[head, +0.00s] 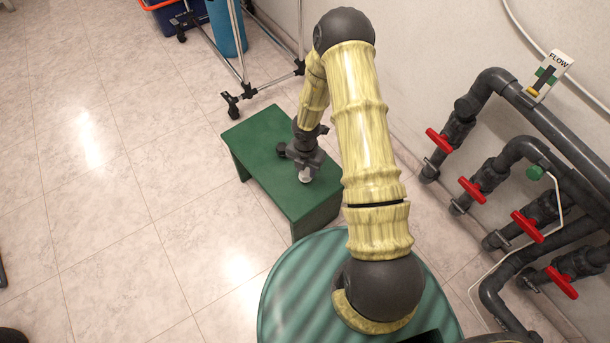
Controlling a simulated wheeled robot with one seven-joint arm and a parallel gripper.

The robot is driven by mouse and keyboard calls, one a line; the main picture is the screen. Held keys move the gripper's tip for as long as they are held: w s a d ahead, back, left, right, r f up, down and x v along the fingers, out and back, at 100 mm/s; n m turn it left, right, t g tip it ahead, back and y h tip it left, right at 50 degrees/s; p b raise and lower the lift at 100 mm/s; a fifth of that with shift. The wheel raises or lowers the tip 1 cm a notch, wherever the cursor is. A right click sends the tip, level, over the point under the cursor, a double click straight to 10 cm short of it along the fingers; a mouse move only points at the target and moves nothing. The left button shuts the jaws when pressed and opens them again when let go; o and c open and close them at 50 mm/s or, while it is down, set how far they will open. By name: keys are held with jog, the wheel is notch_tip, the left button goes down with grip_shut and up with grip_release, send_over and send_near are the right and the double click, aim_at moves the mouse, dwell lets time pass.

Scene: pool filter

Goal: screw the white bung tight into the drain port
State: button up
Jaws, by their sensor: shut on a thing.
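My gripper (307,167) is low over the green bench (256,140), near the bench's right side. It is shut on the white bung (304,176), a small pale piece showing just below the fingers. I cannot tell whether the bung touches the bench or is held above it. A small dark round piece (281,151) shows just left of my gripper; whether it rests on the bench is unclear. I cannot make out the drain port in this view.
Dark grey pipes with several red valve handles (472,190) run along the right wall, beside a FLOW gauge (549,75). A wheeled metal rack (241,75) with a blue cylinder (226,27) stands behind the bench.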

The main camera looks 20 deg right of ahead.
aim_at(306, 172)
jog(key=shift+r+p, duration=0.85)
jog(key=shift+r, duration=0.15)
notch_tip(306, 172, up, 6)
jog(key=p, duration=0.5)
jog(key=shift+p, duration=0.3)
jog(key=shift+f, duration=0.2)
notch_tip(306, 172, down, 6)
jog(key=b, duration=0.5)
jog(key=shift+r+b, duration=0.1)
jog(key=shift+b, duration=0.25)
jog(key=shift+s+r, duration=0.15)
